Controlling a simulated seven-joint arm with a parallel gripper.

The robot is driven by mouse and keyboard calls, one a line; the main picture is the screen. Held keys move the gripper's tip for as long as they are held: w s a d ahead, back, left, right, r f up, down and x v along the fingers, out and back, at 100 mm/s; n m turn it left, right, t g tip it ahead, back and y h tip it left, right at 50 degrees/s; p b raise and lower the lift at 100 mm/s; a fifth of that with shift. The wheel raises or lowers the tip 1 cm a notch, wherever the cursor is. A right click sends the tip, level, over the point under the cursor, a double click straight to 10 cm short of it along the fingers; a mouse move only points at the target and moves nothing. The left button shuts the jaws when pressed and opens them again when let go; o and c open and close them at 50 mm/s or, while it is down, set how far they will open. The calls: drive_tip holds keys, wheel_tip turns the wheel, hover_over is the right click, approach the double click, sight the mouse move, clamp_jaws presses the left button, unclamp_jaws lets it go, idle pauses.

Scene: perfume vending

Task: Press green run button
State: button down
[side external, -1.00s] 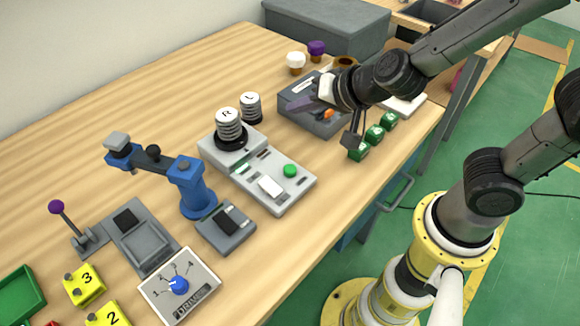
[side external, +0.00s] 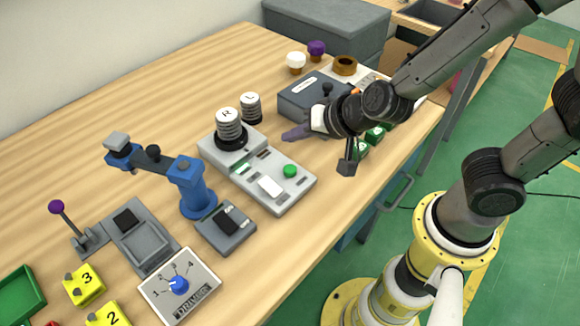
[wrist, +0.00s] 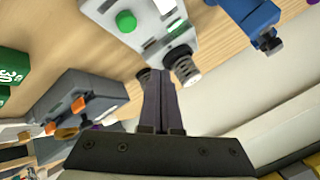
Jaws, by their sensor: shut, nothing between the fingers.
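The green button (side external: 290,170) is a round knob on a light grey control box (side external: 283,203), beside a white rocker. In the wrist view the green button (wrist: 126,21) shows at the top, on the grey box (wrist: 160,45). My gripper (side external: 290,134) is shut and empty. In the side view it is above and behind the button, near the R and L cylinders, and apart from the button. In the wrist view my gripper's two fingers (wrist: 159,80) lie together, with the button up and left of their tips.
The R cylinder (side external: 229,126) and L cylinder (side external: 251,107) stand close to my gripper. A dark grey box (side external: 300,100) and green cubes (side external: 375,134) lie to the right. A blue press (side external: 190,185) stands to the left.

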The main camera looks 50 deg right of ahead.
sight(293, 172)
drive_tip(key=shift+f, duration=3.4)
drive_tip(key=shift+f, duration=0.1)
drive_tip(key=shift+f, duration=0.3)
